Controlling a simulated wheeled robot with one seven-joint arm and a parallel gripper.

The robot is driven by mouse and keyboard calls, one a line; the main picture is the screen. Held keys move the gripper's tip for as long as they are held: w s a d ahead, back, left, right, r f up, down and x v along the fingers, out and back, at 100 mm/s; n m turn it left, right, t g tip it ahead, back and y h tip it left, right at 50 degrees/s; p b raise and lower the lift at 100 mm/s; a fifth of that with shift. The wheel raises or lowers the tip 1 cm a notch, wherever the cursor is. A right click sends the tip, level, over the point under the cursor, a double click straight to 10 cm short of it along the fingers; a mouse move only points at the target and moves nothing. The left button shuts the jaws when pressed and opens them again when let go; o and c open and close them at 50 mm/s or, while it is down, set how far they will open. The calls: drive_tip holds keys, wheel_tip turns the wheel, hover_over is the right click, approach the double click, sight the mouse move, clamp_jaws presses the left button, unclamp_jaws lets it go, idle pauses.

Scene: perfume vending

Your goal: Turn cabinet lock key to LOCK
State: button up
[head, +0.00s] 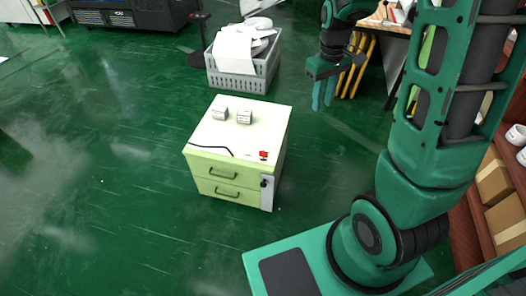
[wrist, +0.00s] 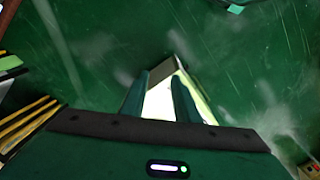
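A pale green cabinet (head: 210,168) with two drawers and a white top stands on the floor in the middle of the head view. A grey strip (head: 267,194) runs down the right edge of its front. A small dark lock or key (head: 264,183) shows near the strip's top; its turn position is too small to tell. My gripper (head: 323,104) hangs in the air to the right of the cabinet and apart from it, fingers pointing down. In the wrist view my gripper (wrist: 160,82) has its fingers apart with nothing held; part of the cabinet (wrist: 160,103) shows beyond them.
Two small boxes (head: 245,117), a red item (head: 263,155) and a black cord (head: 212,148) lie on the cabinet top. A grey crate (head: 237,82) of white items stands behind. Shelves with boxes (head: 494,182) are at the right. The floor left of the cabinet is clear.

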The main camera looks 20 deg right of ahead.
drive_tip(key=w+a+f+n, duration=0.5)
drive_tip(key=w+a+f, duration=0.1)
drive_tip(key=w+f, duration=0.6)
drive_tip(key=n, duration=0.4)
hover_over(263, 155)
wheel_tip(263, 155, down, 16)
drive_tip(key=f, duration=0.9)
drive_tip(key=shift+w+d+f, duration=0.15)
drive_tip(key=shift+w+f, duration=0.15)
drive_tip(key=shift+f, duration=0.1)
drive_tip(key=shift+c, duration=0.7)
clamp_jaws()
